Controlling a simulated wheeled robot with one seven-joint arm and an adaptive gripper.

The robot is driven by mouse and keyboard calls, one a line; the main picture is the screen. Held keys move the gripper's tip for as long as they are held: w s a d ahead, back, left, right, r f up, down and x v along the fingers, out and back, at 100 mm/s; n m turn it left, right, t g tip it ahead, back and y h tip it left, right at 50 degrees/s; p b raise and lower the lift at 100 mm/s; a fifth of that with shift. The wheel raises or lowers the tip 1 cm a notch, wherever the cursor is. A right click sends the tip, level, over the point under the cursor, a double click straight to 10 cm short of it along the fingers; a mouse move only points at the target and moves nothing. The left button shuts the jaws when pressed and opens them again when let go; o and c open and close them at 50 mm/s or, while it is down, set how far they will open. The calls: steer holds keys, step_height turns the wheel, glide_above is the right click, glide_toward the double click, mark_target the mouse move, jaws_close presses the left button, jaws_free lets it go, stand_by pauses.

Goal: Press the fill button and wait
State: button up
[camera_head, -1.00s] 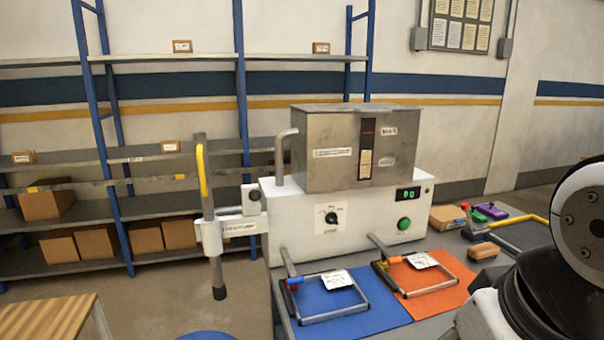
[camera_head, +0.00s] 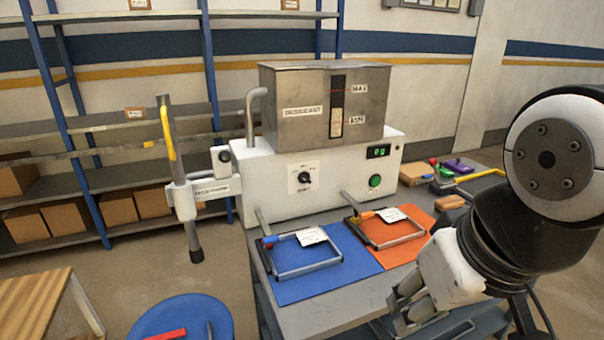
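The white machine (camera_head: 290,205) stands on the table with a metal tank (camera_head: 300,95) on top, labelled DESICCANT. The tank has a dark level window with MAX and MIN labels. A round green button (camera_head: 375,181) is on the right of the machine's front panel, below a small green digital display (camera_head: 378,151). A black dial (camera_head: 304,178) is further left on the panel. My gripper (camera_head: 406,308) is at the lower right, in front of the table and well below the button, apart from it. Its fingers are small and partly overlapped, so their opening is unclear.
A blue mat (camera_head: 300,286) and an orange mat (camera_head: 395,252) lie before the machine, each with a metal frame. Small tools and a brown box (camera_head: 415,172) lie on the right. A blue round stool (camera_head: 195,318) and a wooden table (camera_head: 30,305) are at lower left.

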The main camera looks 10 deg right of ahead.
jaws_close()
stand_by(1.4)
